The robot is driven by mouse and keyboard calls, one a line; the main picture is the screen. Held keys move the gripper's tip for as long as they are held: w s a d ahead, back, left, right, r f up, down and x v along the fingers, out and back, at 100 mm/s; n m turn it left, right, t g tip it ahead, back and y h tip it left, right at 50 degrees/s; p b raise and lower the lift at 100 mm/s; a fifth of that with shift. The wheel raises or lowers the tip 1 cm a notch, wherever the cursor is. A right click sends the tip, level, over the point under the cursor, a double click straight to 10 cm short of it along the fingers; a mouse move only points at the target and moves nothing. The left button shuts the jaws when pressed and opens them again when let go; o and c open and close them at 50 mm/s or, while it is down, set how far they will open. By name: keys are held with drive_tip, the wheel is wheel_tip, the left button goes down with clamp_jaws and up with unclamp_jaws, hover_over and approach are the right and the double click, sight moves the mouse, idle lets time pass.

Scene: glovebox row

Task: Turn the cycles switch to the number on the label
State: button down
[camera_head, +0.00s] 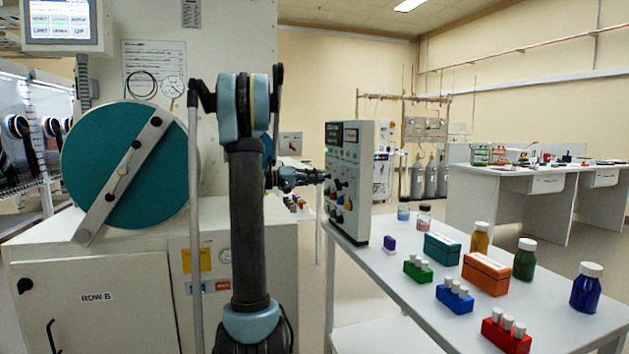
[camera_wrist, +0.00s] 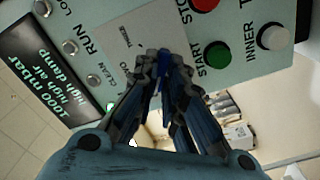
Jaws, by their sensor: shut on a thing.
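The grey-green control box (camera_head: 349,205) stands on the white table, its switch face turned left toward my gripper (camera_head: 322,178). In the wrist view my gripper (camera_wrist: 164,72) is at the panel face, its two fingers closed together on a small blue switch knob (camera_wrist: 163,60). The fingers hide most of the knob, its scale and its pointer. I cannot read which number it points at, nor any cycles wording. A pale label plate (camera_wrist: 127,48) lies just left of the fingers. A small label (camera_head: 351,140) shows near the box's top, too small to read.
Tube racks and bottles (camera_head: 585,288) stand on the table right of the box. A teal round door (camera_head: 88,160) is at left.

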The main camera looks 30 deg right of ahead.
drive_tip(key=shift+w, duration=0.15)
drive_tip(key=c, duration=1.7)
unclamp_jaws()
drive_tip(key=shift+w+a+f, duration=0.1)
drive_tip(key=v, duration=1.2)
